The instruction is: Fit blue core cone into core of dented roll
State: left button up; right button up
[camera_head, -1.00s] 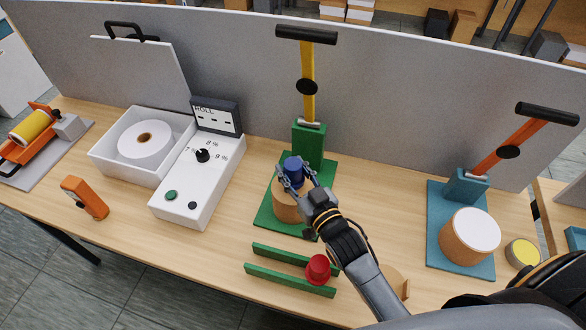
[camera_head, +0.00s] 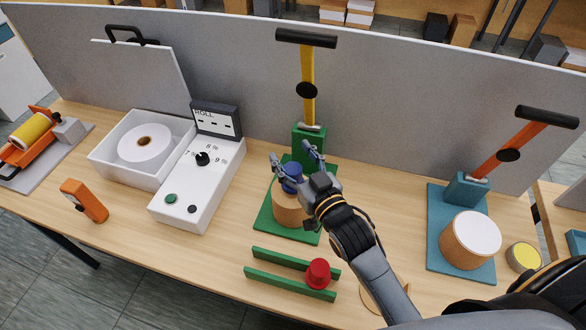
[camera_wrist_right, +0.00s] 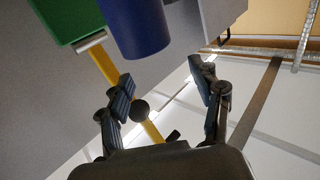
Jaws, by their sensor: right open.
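The blue core cone (camera_head: 291,180) stands upright at the top of the brown roll (camera_head: 291,210) on the green press base (camera_head: 262,215). Its lower end and the roll's core are hidden, so how deep it sits cannot be told. My right gripper (camera_head: 290,153) is open, its two fingers spread around and above the cone's top, apparently not gripping it. In the right wrist view the cone (camera_wrist_right: 137,25) shows at the top edge, beyond the spread fingers (camera_wrist_right: 168,88). My left gripper is not in view.
A yellow lever (camera_head: 308,95) with a black handle rises behind the roll. A red cone (camera_head: 318,273) sits at the green rails (camera_head: 290,290) in front. A blue press (camera_head: 447,225) with another roll stands right. A white box (camera_head: 200,185) with dial stands left.

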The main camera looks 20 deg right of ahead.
jog(key=shift+r, duration=1.75)
